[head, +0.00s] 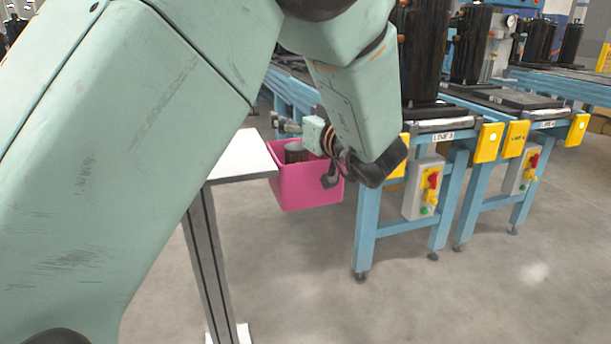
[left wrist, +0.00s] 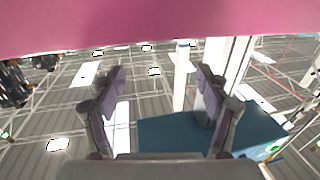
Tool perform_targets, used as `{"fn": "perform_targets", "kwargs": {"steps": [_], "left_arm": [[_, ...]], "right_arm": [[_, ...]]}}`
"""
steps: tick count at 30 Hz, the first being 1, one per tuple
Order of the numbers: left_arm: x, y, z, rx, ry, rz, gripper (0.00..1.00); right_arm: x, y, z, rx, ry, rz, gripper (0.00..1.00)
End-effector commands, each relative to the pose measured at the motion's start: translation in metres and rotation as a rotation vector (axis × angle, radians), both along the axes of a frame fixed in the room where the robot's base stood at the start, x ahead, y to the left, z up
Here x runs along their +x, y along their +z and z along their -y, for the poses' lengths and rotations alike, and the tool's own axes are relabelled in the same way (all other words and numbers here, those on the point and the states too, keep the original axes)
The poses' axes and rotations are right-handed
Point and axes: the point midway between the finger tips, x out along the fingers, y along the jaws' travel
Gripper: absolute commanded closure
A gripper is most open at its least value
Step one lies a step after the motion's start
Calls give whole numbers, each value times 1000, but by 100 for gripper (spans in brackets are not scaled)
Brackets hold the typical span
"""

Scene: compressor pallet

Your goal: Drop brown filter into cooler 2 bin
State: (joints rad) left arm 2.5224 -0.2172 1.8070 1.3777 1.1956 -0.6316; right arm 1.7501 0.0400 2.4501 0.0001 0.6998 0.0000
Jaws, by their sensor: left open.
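A brown cylinder with a greyish top, which looks like the filter (head: 296,152), shows inside the pink bin (head: 308,188) in the head view. Its lower part is hidden by the bin wall. I see no label on the bin to tell its number. My left gripper (head: 333,165) is at the bin's right side, close to its rim. In the left wrist view the gripper (left wrist: 160,82) has its two fingers spread apart with nothing between them. The pink bin wall (left wrist: 150,25) fills the top of that view. My right gripper is not in view.
A white-topped stand (head: 240,157) is just left of the bin. A blue conveyor (head: 365,225) marked LINE 3, with a control box (head: 423,190) and yellow blocks, is close on the right. Tall black cylinders (head: 424,50) stand on the conveyors. The front floor is clear.

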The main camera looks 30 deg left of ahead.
Motion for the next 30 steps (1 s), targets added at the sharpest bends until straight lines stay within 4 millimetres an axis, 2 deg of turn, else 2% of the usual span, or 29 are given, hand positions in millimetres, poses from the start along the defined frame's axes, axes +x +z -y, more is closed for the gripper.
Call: {"fn": "perform_targets", "kwargs": {"steps": [9, 15, 21, 30], "left_arm": [[0, 58, 0, -1, 0, 8, 25], [0, 86, 0, -1, 0, 5, 25], [0, 96, 0, -1, 0, 3, 25], [0, 94, 0, 0, 0, 1, 25]], "right_arm": [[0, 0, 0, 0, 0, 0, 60], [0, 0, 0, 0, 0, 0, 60], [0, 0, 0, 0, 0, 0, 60], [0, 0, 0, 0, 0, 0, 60]]}}
